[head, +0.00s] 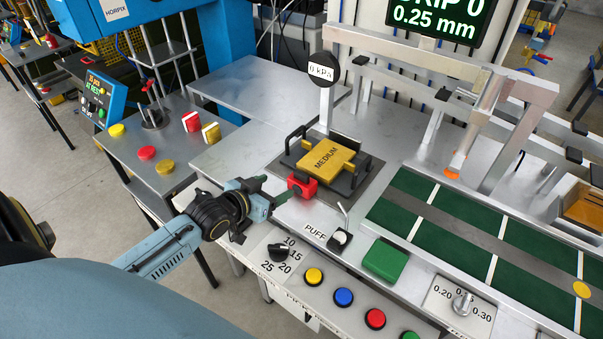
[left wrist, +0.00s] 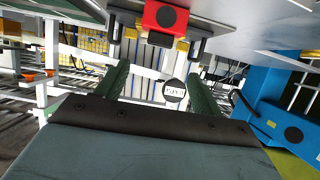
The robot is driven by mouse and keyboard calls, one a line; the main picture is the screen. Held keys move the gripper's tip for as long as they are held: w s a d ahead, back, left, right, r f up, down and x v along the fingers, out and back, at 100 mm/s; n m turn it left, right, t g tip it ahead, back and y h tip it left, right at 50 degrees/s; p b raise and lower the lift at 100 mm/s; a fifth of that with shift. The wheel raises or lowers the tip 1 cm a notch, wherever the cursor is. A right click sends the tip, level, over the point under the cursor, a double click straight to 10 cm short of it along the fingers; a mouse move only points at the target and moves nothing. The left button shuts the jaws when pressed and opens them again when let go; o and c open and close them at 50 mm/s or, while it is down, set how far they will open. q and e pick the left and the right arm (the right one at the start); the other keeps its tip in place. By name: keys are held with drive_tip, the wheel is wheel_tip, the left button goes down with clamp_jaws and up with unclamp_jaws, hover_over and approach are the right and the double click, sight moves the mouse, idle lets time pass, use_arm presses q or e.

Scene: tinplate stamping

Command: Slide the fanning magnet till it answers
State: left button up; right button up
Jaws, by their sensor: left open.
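A red block with a black round face (head: 302,185), which looks like the fanning magnet, sits at the front left edge of the stack holder. It also shows upside down at the top of the left wrist view (left wrist: 165,17). A yellow plate marked MEDIUM (head: 327,157) lies flat between black guides on a dark base (head: 283,169). My left gripper (head: 272,192) is just left of the red block, its green fingers spread. In the left wrist view the fingers (left wrist: 160,78) stand wide apart with nothing between them. Whether a fingertip touches the block cannot be told.
A round gauge reading 0 kPa (head: 321,71) stands behind the stack. In front are a PUFF switch (head: 340,239), a rotary dial (head: 279,252), a green block (head: 385,260) and coloured buttons. A green conveyor (head: 480,237) runs at right. A blue press (head: 178,40) stands at back left.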

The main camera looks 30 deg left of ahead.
sight(300, 175)
use_arm(q)
drive_tip(key=b+x, duration=0.1)
drive_tip(key=x, duration=1.2)
drive_tip(key=shift+w, duration=0.1)
use_arm(e)
drive_tip(key=shift+f, duration=0.75)
use_arm(q)
drive_tip(key=shift+c, duration=0.2)
